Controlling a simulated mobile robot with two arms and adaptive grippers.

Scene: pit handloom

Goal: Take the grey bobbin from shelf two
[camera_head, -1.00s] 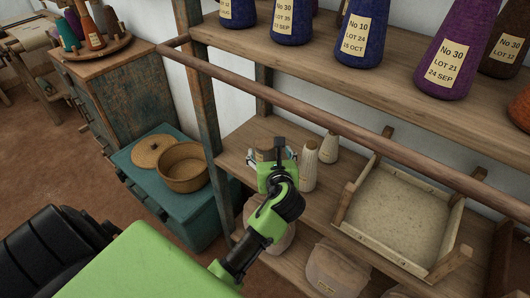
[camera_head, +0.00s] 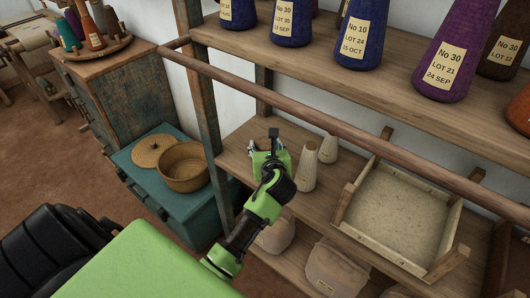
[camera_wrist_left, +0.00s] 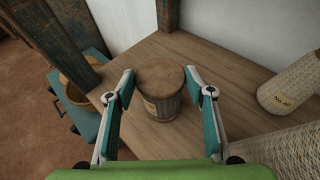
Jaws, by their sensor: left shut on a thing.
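The grey bobbin (camera_wrist_left: 160,88) looks grey-brown in the left wrist view, a squat upright cylinder with a pale label on its side. It stands on or just above the lower shelf board (camera_wrist_left: 122,52); I cannot tell which. My left gripper (camera_wrist_left: 157,82) has one finger on each side of it and is shut on it. My right gripper is not in view.
Two pale cones (camera_head: 308,167) stand right beside the gripper; one cream woven cone shows in the left wrist view (camera_wrist_left: 291,82). A wooden tray (camera_head: 455,225) is further right. A rail (camera_head: 330,123) crosses in front. Labelled cones (camera_head: 363,35) stand on the shelf above.

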